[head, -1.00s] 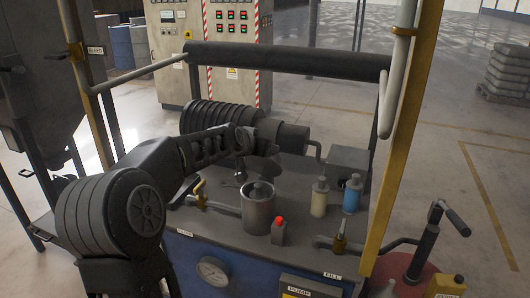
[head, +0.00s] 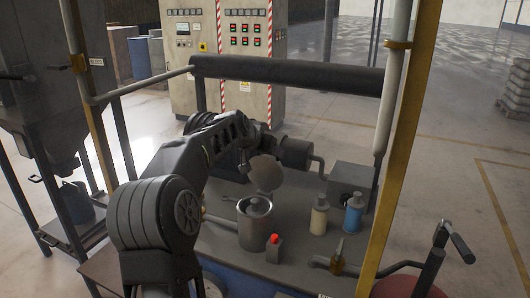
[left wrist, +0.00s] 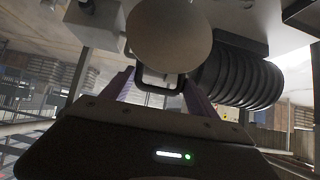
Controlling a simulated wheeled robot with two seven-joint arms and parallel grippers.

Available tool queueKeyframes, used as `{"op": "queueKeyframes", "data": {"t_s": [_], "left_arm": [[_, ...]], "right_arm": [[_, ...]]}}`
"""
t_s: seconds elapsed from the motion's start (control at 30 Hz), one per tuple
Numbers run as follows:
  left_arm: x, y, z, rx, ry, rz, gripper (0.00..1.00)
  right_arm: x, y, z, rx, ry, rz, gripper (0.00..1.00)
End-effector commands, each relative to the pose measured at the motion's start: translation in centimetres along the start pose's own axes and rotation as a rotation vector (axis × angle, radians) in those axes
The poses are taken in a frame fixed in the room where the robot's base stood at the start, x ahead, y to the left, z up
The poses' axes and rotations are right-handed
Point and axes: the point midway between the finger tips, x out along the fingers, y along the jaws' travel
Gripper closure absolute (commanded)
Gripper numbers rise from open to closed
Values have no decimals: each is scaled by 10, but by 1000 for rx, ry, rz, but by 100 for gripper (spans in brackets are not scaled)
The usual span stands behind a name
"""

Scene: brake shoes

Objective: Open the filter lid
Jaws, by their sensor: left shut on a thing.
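The round grey filter lid (head: 265,173) is off the metal filter canister (head: 253,226). It hangs tilted above the canister, slightly to its right, with its flat disc face towards the head camera. The canister's top stands open. My left gripper (head: 244,168) is behind the lid's left side, partly hidden by it. In the left wrist view the lid (left wrist: 170,32) shows as a pale disc with a dark looped handle (left wrist: 160,84) between the fingers, and my left gripper (left wrist: 158,88) is shut on it. My right gripper is in neither view.
A red-button box (head: 273,249) stands right of the canister. A cream bottle (head: 319,216) and a blue bottle (head: 353,214) stand farther right, before a grey box (head: 350,181). A valve (head: 338,256) is at front right. A thick dark bar (head: 290,75) crosses behind.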

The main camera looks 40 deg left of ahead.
Motion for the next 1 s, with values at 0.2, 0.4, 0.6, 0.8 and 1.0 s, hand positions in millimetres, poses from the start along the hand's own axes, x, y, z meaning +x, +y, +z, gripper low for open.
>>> {"op": "queueKeyframes", "data": {"t_s": [0.2, 0.4, 0.6, 0.8, 1.0], "left_arm": [[-4, 4, -11, 1, 24, 3, 100], [-4, 4, -10, 1, 23, 3, 26], [-2, 2, -6, 0, 14, 2, 24], [-1, 1, -4, 0, 9, 0, 24], [-8, 0, -4, 1, 10, -1, 24]], "right_arm": [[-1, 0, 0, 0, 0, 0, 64], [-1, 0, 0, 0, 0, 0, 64], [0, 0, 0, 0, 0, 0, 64], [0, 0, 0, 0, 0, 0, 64], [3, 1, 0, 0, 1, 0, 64]]}}
